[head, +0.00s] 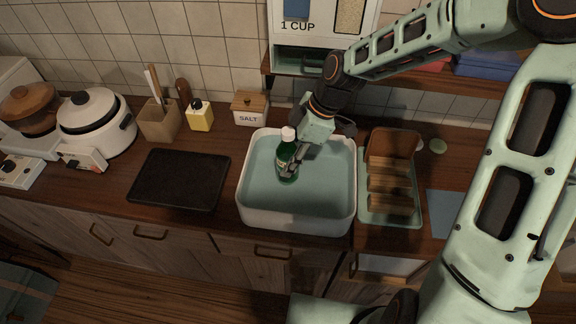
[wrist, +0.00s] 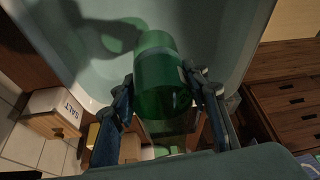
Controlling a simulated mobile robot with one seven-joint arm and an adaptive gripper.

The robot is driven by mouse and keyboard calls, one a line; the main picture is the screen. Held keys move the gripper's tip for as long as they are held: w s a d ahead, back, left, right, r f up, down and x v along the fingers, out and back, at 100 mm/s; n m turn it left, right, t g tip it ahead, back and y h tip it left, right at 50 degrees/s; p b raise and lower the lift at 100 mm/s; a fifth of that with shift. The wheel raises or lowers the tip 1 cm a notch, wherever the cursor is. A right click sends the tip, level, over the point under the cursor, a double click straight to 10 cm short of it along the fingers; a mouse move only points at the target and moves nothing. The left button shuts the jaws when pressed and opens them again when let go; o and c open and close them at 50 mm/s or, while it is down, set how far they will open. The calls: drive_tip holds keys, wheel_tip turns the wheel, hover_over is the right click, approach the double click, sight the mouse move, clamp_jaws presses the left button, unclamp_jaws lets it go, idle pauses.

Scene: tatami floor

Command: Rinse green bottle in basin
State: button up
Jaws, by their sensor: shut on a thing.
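The green bottle (head: 288,157) has a white cap and a light label, and stands nearly upright within the basin's outline in the head view. The basin (head: 328,215) is a white-rimmed tub with a pale blue-green inside. My gripper (head: 291,170) is shut on the bottle from the right. In the wrist view, the green bottle (wrist: 157,68) sits between the two dark fingers of my gripper (wrist: 163,92). I cannot tell whether the bottle's base touches the basin floor.
A black board (head: 180,181) lies left of the basin. A rack (head: 365,213) with brown items is close on the right. A dispenser (head: 322,25) and shelf are above the back.

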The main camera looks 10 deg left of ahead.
sight(288, 131)
drive_tip(key=shift+r+p, duration=2.35)
drive_tip(key=shift+r, duration=0.75)
drive_tip(key=shift+r+p, duration=0.7)
drive_tip(key=shift+r, duration=1.3)
